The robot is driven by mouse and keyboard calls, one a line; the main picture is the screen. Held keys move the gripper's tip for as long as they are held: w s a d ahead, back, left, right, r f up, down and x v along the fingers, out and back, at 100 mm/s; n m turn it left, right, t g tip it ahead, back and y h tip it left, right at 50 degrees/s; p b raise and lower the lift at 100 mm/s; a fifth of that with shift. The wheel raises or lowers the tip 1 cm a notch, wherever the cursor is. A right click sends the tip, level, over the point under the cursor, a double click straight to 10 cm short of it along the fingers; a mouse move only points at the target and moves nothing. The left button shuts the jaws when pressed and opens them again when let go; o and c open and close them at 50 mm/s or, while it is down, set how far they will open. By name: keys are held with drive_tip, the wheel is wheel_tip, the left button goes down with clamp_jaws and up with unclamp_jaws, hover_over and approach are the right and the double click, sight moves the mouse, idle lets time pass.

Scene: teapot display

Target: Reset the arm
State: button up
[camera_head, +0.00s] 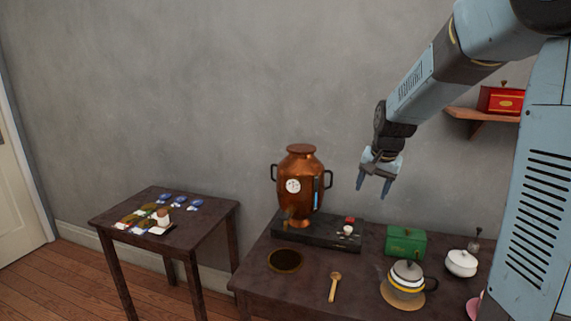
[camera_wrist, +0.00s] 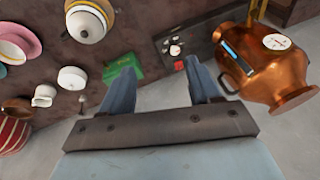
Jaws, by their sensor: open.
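My gripper (camera_head: 374,187) is raised in the air above the dark table, in front of the grey wall and right of the copper urn (camera_head: 302,188). Its two fingers are apart with nothing between them. In the wrist view my gripper (camera_wrist: 165,90) shows its fingers spread over the table, with the green box (camera_wrist: 122,62) by the left finger and the copper urn (camera_wrist: 272,75) to the right. My arm reaches in from the upper right in the head view.
The table (camera_head: 258,303) holds a green box (camera_head: 405,242), a striped teapot (camera_head: 408,272), a white sugar bowl (camera_head: 461,263) and a wooden spoon (camera_head: 334,287). A small side table (camera_head: 205,222) stands left. A wall shelf (camera_head: 484,115) with a red box (camera_head: 500,100) is beside my arm.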

drive_tip(key=s+r+n+t, duration=0.1)
drive_tip(key=s+r+n, duration=0.1)
drive_tip(key=s, duration=1.2)
drive_tip(key=s+r+n+t, duration=0.1)
drive_tip(key=s+r+n, duration=0.2)
drive_tip(key=s, duration=1.1)
drive_tip(key=shift+r+h, duration=0.3)
drive_tip(key=shift+r, duration=0.7)
drive_tip(key=shift+a, duration=0.1)
drive_tip(key=shift+c, duration=0.3)
